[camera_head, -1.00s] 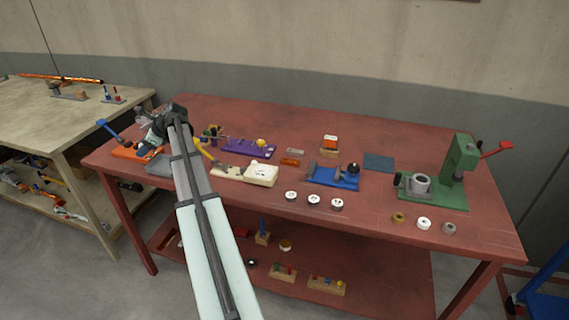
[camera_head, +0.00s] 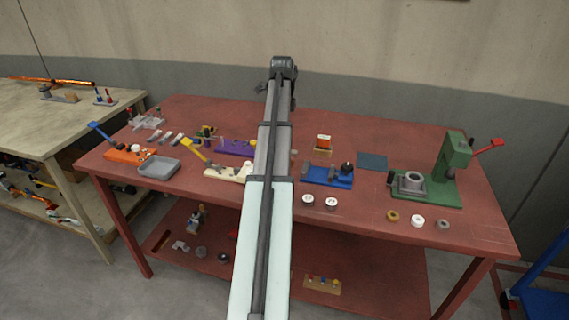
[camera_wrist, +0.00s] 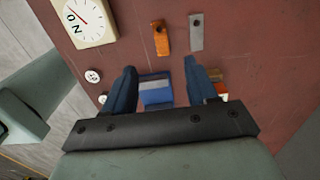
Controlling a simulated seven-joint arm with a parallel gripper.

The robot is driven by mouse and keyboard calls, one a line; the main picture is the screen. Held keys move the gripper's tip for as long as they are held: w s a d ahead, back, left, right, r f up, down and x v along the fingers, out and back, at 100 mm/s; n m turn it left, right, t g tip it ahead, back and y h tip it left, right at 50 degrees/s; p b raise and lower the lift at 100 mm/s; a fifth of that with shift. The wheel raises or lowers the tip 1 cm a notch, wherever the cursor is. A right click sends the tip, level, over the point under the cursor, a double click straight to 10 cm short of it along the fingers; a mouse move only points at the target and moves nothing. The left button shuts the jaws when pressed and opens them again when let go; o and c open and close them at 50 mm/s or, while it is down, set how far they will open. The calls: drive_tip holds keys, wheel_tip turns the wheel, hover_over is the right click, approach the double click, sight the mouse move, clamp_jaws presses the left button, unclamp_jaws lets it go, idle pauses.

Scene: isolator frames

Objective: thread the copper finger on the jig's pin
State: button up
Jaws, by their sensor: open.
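The copper finger (camera_wrist: 161,40) is a short orange-copper strip with a dark spot near one end. It lies flat on the red bench in the wrist view, beside a similar grey strip (camera_wrist: 196,32). My gripper (camera_wrist: 160,68) is open and empty, with its two dark-blue fingers pointing toward these strips. The copper strip lies beyond the fingertips in the picture, not between them. In the head view my arm hides it. Several fixtures stand on the bench, and I cannot tell which is the jig; its pin is not clearly visible.
A blue fixture (camera_head: 322,178) stands right of my arm; a purple one (camera_head: 236,147) is left. A green press (camera_head: 455,160) stands at the right, an orange fixture (camera_head: 128,156) and grey tray (camera_head: 158,168) at the left. A white dial (camera_wrist: 84,20) shows in the wrist view.

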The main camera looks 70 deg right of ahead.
drive_tip(key=f, duration=0.8)
drive_tip(key=shift+s+f, duration=0.25)
drive_tip(key=shift+s, duration=0.05)
drive_tip(key=shift+s+f, duration=0.2)
drive_tip(key=shift+f, duration=2.45)
drive_tip(key=shift+c, duration=0.2)
clamp_jaws()
